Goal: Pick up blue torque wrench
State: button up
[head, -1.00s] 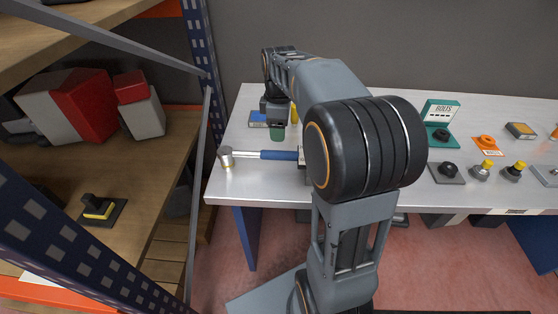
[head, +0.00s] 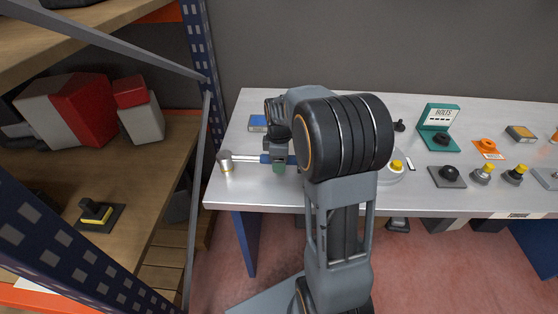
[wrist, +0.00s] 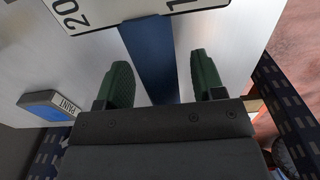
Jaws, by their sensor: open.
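The blue torque wrench (head: 264,158) lies on the left end of the workbench, its silver head (head: 226,161) pointing left. My arm hides the right part of it in the head view. In the wrist view its blue handle (wrist: 148,55) runs between my two green fingertips. My gripper (wrist: 162,68) is open, with one finger on each side of the handle and a gap on both sides. In the head view my gripper (head: 279,167) is at the handle; the exact height above the bench cannot be told.
Shelving (head: 205,60) stands close on the left. A teal bolts holder (head: 438,117) and several knobs stand to the right.

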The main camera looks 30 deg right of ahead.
jog(key=shift+f, duration=0.9)
jog(key=shift+r, duration=0.1)
grip_shut()
